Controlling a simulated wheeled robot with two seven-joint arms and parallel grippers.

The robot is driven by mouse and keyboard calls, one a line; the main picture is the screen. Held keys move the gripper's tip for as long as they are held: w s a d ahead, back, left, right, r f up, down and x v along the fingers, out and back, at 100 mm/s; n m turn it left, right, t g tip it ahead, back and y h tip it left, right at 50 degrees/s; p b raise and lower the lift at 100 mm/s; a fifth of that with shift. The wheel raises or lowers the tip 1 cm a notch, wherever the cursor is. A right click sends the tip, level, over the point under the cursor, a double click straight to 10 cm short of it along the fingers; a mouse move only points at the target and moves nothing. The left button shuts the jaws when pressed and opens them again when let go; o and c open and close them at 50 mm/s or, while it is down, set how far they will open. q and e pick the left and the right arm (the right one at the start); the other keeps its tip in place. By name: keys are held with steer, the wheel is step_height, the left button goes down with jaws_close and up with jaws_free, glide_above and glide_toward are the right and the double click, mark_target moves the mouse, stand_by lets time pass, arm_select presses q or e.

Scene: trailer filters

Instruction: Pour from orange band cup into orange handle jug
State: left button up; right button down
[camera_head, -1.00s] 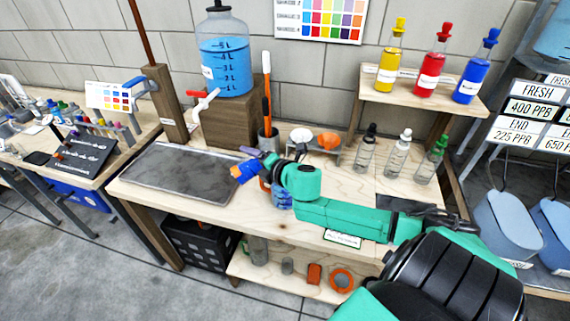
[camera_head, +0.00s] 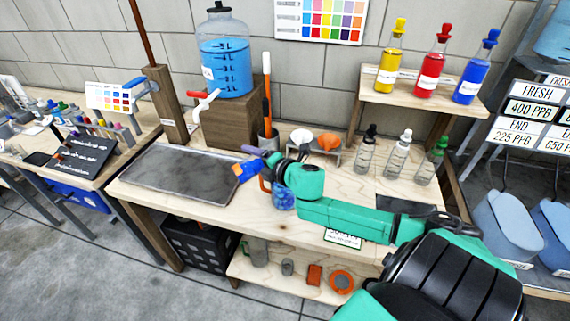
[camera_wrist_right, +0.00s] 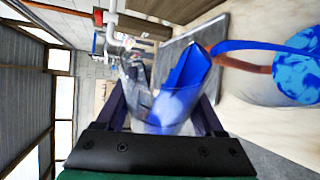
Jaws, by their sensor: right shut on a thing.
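My right gripper (camera_head: 254,155) is above the worktable, shut on a clear cup (camera_wrist_right: 165,108) that holds blue liquid. The cup is tilted, and its blue contents show in the head view (camera_head: 246,170). In the right wrist view, a blue stream (camera_wrist_right: 265,45) runs from the cup toward the right edge. The jug (camera_head: 283,197) stands on the table just below and right of the gripper, partly behind my arm, with its orange handle (camera_head: 265,185). It also shows in the right wrist view (camera_wrist_right: 298,78), with swirling blue inside. Where the stream lands is unclear.
A dark tray (camera_head: 180,172) lies left of the gripper. A blue-filled carboy (camera_head: 226,68) with a tap stands on a wooden block behind. Dropper bottles (camera_head: 398,150) stand to the right, and coloured bottles (camera_head: 430,75) stand on a raised shelf.

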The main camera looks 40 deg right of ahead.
steer(key=shift+d+r+m+y, duration=0.3)
steer(key=shift+d+r+m, duration=0.05)
steer(key=shift+d+m, duration=0.1)
stand_by(1.3)
steer(key=n+h+p, duration=0.1)
steer(key=p, duration=0.1)
steer(key=r+n+h+p, duration=0.1)
steer(key=n+p, duration=0.1)
steer(key=a+n+g+p, duration=0.1)
steer(key=p, duration=0.2)
steer(key=shift+r+n+h, duration=0.25)
steer(key=shift+n+h, duration=0.1)
steer(key=shift+h, duration=0.05)
steer(key=a+f+n+h+b, duration=0.35)
steer(key=f+n, duration=0.35)
steer(key=f, duration=0.4)
steer(key=shift+h, duration=0.35)
steer(key=r+p, duration=0.1)
steer(key=p, duration=0.1)
steer(key=r+p, duration=0.4)
steer(key=shift+w+d+r, duration=0.15)
steer(key=shift+w+r, duration=0.1)
steer(key=shift+w, duration=0.05)
